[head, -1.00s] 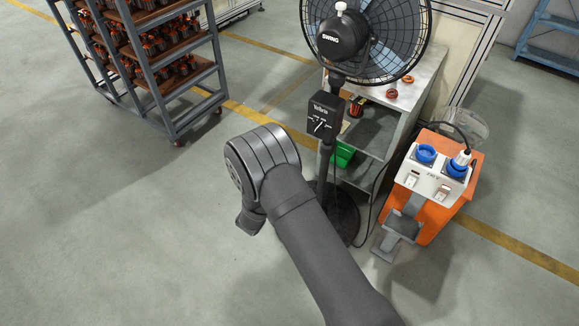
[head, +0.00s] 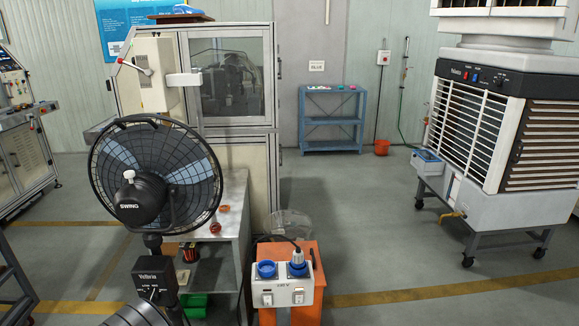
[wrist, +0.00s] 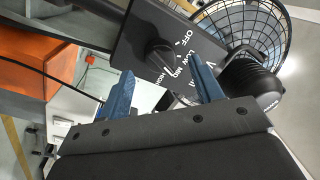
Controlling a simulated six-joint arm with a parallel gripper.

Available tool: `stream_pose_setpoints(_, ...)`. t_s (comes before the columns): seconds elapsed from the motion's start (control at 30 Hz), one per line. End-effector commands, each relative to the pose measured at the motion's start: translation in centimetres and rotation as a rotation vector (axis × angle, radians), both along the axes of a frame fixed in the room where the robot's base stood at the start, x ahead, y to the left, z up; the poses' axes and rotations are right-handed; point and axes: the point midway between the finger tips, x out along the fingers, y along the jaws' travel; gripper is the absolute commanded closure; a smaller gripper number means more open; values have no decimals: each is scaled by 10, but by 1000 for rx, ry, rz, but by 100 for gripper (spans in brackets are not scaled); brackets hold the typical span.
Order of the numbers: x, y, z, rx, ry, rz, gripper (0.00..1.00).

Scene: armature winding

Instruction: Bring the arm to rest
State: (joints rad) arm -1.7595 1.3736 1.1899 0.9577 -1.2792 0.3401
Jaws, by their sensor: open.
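My gripper (wrist: 160,88) shows in the wrist view with its two blue fingers spread apart and nothing between them. Beyond the fingers is the fan's black control box (wrist: 170,50) with its dial; I cannot tell the exact gap between them. In the head view only a dark rounded part of my arm (head: 138,312) shows at the bottom edge, below the fan's control box (head: 155,280). My gripper is out of the head view.
A black pedestal fan (head: 155,180) stands close at the left. Beside it are a grey bench (head: 232,215) and an orange stand (head: 305,258) with a white socket box (head: 282,288). An air cooler (head: 480,130) stands right. Floor between is clear (head: 400,230).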

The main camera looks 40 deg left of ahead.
Motion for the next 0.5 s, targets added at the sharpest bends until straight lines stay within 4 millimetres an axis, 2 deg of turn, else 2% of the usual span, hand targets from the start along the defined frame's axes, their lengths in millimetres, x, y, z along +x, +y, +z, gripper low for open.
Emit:
stream_pose_setpoints(0.2, 17, 19, 1, 1, 1, 0, 40)
stream_pose_setpoints(0.5, 20, 23, 2, -3, -3, 0, 40)
